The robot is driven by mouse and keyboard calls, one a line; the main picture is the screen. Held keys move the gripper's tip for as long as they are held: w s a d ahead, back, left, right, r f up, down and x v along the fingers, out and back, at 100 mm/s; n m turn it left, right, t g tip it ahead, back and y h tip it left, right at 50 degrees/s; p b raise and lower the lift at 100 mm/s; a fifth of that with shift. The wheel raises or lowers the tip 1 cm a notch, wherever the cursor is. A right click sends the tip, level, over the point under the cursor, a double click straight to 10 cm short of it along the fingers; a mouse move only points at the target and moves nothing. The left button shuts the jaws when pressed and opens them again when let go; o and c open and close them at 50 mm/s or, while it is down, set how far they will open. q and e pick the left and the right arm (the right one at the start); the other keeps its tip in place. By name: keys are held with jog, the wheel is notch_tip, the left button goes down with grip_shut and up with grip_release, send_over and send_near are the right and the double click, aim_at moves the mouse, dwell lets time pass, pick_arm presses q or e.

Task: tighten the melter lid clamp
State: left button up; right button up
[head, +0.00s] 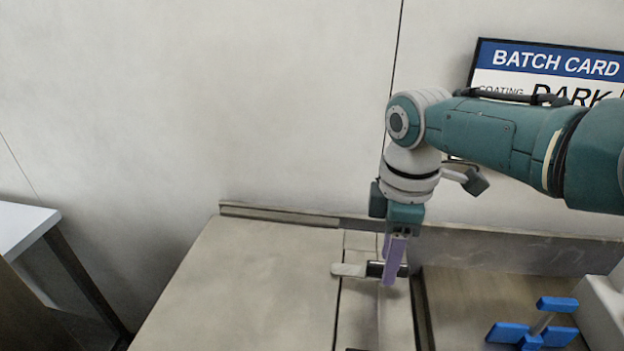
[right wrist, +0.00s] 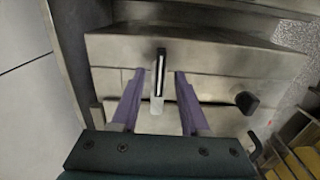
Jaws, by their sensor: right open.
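A small lever with a dark grip and a pale flat end (head: 348,270) lies on the metal top; I take it for the lid clamp's handle, though no label shows. In the right wrist view the lever (right wrist: 160,75) sits between the finger tips, with a gap on each side. My right gripper (head: 394,262) points down at the lever, its purple fingers partly hiding the dark grip. It is open in the right wrist view (right wrist: 160,73) and holds nothing. My left gripper is not in view.
A blue handle (head: 535,335) stands at the lower right beside a pale block (head: 603,308). A black knob (right wrist: 246,102) is right of the fingers in the wrist view. A low metal ledge (head: 520,248) runs behind. The metal top (head: 240,290) is bare at left.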

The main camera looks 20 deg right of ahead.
notch_tip(320, 180, up, 10)
jog(key=p, duration=0.2)
jog(key=shift+f, duration=0.25)
